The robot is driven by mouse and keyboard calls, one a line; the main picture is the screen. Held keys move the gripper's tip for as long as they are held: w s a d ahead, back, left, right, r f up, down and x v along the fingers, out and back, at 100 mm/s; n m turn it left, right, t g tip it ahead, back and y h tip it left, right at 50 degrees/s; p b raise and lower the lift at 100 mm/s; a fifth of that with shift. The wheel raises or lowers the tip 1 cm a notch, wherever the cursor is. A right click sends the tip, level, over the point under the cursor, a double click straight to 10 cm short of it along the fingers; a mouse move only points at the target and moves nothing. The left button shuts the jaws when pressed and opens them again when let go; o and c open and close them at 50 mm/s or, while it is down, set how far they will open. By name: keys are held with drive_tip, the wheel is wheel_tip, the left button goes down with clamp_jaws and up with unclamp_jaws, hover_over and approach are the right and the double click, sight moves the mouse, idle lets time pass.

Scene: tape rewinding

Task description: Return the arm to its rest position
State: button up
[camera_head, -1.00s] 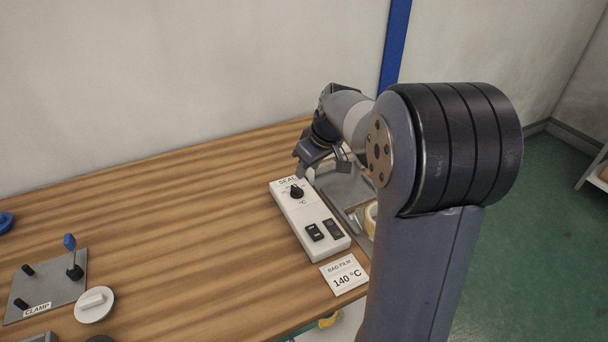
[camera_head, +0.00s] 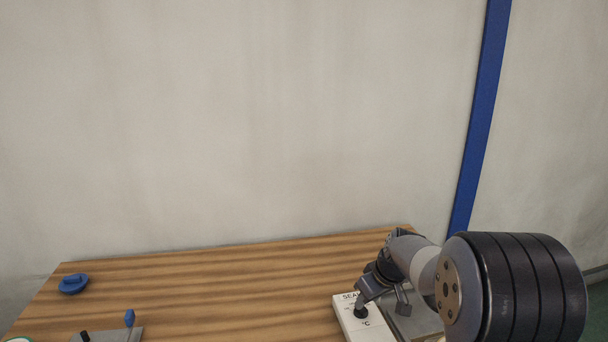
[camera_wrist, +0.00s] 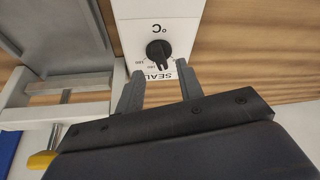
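My gripper (camera_wrist: 158,88) is open in the wrist view, its two fingers apart with nothing between them. The black dial (camera_wrist: 158,50) of the white sealer box (camera_wrist: 185,28) lies just beyond the fingertips, and no finger is seen touching it. In the head view my gripper (camera_head: 380,297) is low at the right, over the far end of the sealer box (camera_head: 352,325), close to the dial (camera_head: 361,312). My arm is bent, with its large joint at the lower right.
A grey metal tray or plate (camera_head: 415,318) lies right of the sealer box. A blue round object (camera_head: 73,284) sits at the table's far left. A clamp plate with a blue-tipped lever (camera_head: 129,319) shows at the bottom. The wooden table (camera_head: 230,285) is clear between them.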

sight(364, 308)
drive_tip(key=x, duration=0.4)
drive_tip(key=shift+s+r+m, duration=0.1)
drive_tip(key=shift+r+m, duration=0.1)
drive_tip(key=shift+m, duration=0.1)
